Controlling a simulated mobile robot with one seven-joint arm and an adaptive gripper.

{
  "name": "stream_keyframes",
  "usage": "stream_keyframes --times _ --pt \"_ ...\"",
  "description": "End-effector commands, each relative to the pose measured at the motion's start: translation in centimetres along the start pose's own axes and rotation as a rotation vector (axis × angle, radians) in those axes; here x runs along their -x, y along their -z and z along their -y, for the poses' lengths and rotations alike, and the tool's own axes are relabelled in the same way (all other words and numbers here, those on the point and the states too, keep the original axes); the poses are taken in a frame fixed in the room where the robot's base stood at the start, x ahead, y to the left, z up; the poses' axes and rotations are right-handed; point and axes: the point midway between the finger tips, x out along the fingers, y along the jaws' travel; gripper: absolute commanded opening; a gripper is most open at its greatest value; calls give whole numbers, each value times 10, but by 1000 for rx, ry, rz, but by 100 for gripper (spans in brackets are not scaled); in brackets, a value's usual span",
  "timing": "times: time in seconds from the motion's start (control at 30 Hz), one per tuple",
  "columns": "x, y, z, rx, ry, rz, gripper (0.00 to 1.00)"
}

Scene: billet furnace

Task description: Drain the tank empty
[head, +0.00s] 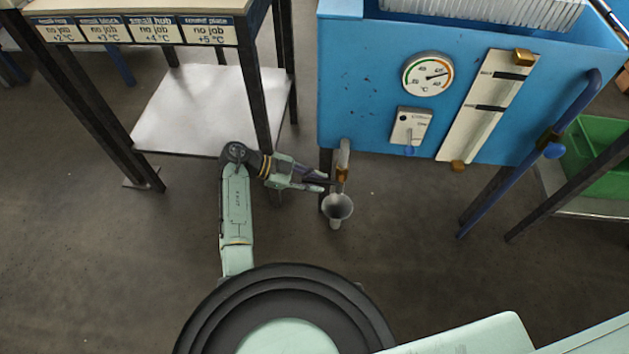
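The blue tank (360,105) stands at the upper right on dark legs. A short drain pipe (344,152) hangs from its lower left, with a brass valve (341,176) on it. A grey funnel (337,207) sits right below the valve. My gripper (326,181) points right at the valve from its left side. Its two fingers look spread apart, with the tips close to the valve. A thin dark piece shows between the tips and the valve. I cannot tell whether it touches the fingers. A pale level gauge (484,118) with two dark marks is on the tank front.
A round temperature dial (428,74) and a switch box (411,128) are on the tank front. A blue pipe (578,108) with a blue-handled valve is at right, beside a green crate (597,160). A labelled rack (205,105) stands left. The floor in front is clear.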

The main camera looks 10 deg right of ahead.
Motion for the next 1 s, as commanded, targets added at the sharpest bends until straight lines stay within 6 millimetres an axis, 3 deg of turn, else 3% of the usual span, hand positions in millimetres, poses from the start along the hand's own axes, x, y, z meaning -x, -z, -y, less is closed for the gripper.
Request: stream_keyframes --times 0.13,0.27,0.7,1.0 --pt "3 0 1 -1 1 0 21" --pt "18 0 1 -1 2 0 21" --pt "104 0 0 0 2 1 21" --pt "121 0 0 0 0 0 21"
